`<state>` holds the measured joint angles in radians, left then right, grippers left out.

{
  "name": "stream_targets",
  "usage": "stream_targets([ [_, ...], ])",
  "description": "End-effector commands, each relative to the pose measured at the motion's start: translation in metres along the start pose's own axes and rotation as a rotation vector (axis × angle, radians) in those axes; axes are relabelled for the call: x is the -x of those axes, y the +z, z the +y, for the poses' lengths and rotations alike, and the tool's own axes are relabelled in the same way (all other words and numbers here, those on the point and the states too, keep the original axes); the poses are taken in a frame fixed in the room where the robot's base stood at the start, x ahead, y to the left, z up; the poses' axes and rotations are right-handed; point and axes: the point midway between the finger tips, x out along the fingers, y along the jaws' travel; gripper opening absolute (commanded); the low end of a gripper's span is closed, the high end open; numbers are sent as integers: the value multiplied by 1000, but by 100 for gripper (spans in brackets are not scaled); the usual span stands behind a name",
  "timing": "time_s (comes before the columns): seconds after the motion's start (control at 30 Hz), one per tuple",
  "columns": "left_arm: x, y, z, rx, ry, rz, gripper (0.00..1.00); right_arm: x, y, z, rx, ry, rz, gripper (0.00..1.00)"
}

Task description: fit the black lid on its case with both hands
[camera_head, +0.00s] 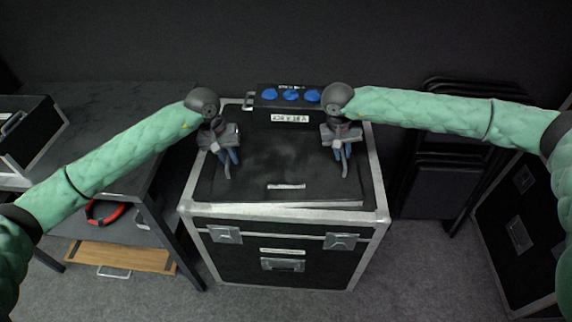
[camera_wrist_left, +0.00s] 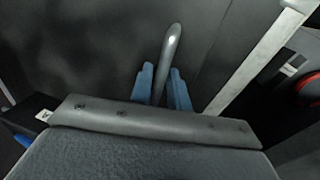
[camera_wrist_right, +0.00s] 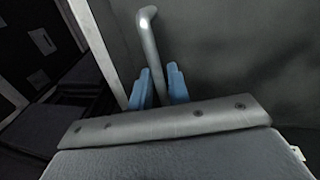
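The black lid (camera_head: 270,165) lies over the top of its black case (camera_head: 235,255), which has silver edges and stands upright on the floor. The lid's front edge looks slightly askew to the case's front rim; I cannot tell whether it is seated or just above the rim. My left gripper (camera_head: 228,158) is at the lid's left side, its blue fingers close around a grey bar handle (camera_wrist_left: 170,50). My right gripper (camera_head: 342,155) is at the right side, its fingers close around the other bar handle (camera_wrist_right: 149,40). The lid's back corners are partly hidden by my wrists.
A black box with blue round tops (camera_head: 290,95) stands behind the lid. A dark table (camera_head: 110,115) with a lower shelf is at left, holding a red ring (camera_head: 103,215). Folded black chairs (camera_head: 430,190) and another case (camera_head: 515,235) are at right. Grey carpet is clear in front.

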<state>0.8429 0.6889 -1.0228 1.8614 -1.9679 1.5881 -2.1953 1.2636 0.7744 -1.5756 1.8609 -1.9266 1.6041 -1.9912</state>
Motion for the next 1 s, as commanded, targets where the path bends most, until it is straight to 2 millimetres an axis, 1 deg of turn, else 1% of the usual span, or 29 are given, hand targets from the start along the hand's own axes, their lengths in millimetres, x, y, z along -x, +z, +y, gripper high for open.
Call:
stream_targets([
  [0.1, -4, 0, 0, 0, 0, 0, 18, -4, 0, 0, 0, 0, 0, 18],
  [0.37, -4, 0, 0, -1, 0, 1, 18, -4, 0, 0, 0, 0, 0, 18],
  [0.43, -4, 0, 0, 0, 0, 1, 4, -4, 0, 0, 0, 0, 0, 4],
  [0.47, -4, 0, 0, 0, 0, 1, 0, -4, 0, 0, 0, 0, 0, 0],
  [1.0, -4, 0, 0, 0, 0, 1, 0, -4, 0, 0, 0, 1, 0, 0],
])
